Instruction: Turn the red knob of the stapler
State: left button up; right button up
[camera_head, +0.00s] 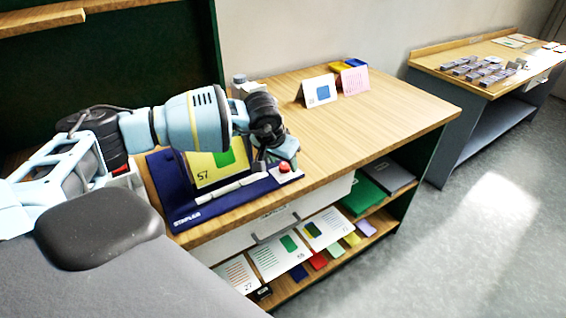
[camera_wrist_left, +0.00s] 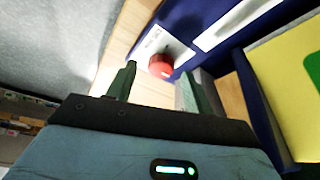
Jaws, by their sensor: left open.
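The stapler (camera_head: 187,211) has a dark blue base lettered "STAPLER" and lies on the near left part of the wooden table. Its red knob (camera_head: 284,168) sits on a pale plate at the right end of the base. In the left wrist view the red knob (camera_wrist_left: 161,66) shows just beyond the fingertips, between their lines. My left gripper (camera_head: 275,150) is above and close to the knob, open and empty; its two green-grey fingers (camera_wrist_left: 155,80) are apart. I cannot tell whether a finger touches the knob. My right gripper is not in view.
Folded cards (camera_head: 319,91) and a pink card (camera_head: 355,81) stand at the back. The table's right side (camera_head: 400,110) is clear. A shelf below holds cards (camera_head: 277,257).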

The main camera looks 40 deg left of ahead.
pick_arm(q)
jog(key=v, duration=0.6)
jog(key=shift+r, duration=0.2)
jog(key=shift+s, duration=0.15)
